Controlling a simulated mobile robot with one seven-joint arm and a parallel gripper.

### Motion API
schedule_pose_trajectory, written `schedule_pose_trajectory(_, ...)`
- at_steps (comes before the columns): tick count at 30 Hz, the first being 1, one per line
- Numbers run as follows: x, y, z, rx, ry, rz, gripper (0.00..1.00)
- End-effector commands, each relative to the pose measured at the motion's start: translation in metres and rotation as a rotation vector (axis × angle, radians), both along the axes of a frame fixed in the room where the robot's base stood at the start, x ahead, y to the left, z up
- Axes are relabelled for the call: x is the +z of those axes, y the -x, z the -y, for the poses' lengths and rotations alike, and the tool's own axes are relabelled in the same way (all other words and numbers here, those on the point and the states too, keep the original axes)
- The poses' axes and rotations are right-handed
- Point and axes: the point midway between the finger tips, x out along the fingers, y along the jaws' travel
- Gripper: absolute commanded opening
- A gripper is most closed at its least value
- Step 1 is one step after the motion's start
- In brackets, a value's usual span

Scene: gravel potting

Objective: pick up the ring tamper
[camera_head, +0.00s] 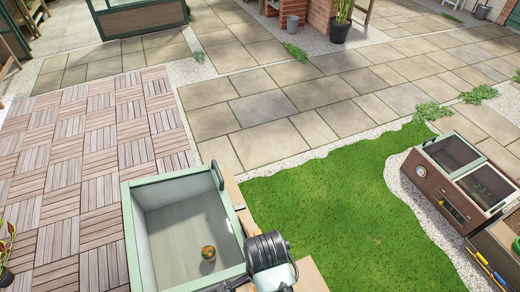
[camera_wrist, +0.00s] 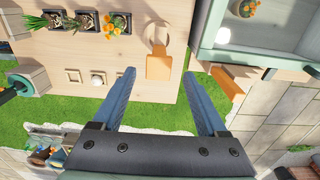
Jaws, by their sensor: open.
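In the wrist view, a likely ring tamper lies on the pale wooden tabletop (camera_wrist: 205,15). It has a tan ring (camera_wrist: 148,33) and a flat orange part (camera_wrist: 159,68) at the ring's near side. My gripper (camera_wrist: 158,76) is open and empty, and its two blue-grey fingers appear on either side of the orange part in the picture. I cannot tell how far above it they are. The tamper cannot be made out in the head view, where my arm covers part of the table.
A green-rimmed box (camera_head: 130,235) holding an orange-flowered plant (camera_head: 208,252) stands beside the tamper; its wall (camera_wrist: 202,40) borders the wrist view's right. Several potted plants (camera_wrist: 85,22) line the table's far left.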

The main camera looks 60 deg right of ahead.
Motion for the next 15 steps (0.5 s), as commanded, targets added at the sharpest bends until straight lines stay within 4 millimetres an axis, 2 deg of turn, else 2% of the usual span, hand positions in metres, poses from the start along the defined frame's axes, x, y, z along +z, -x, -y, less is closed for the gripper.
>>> schedule_pose_trajectory(3,-0.013,0.0,0.0,0.001,-0.001,0.001,0.76)
schedule_pose_trajectory(8,-0.021,0.0,-0.002,0.003,-0.001,0.001,0.76)
schedule_pose_trajectory(15,-0.053,0.0,-0.008,0.003,-0.001,0.001,0.76)
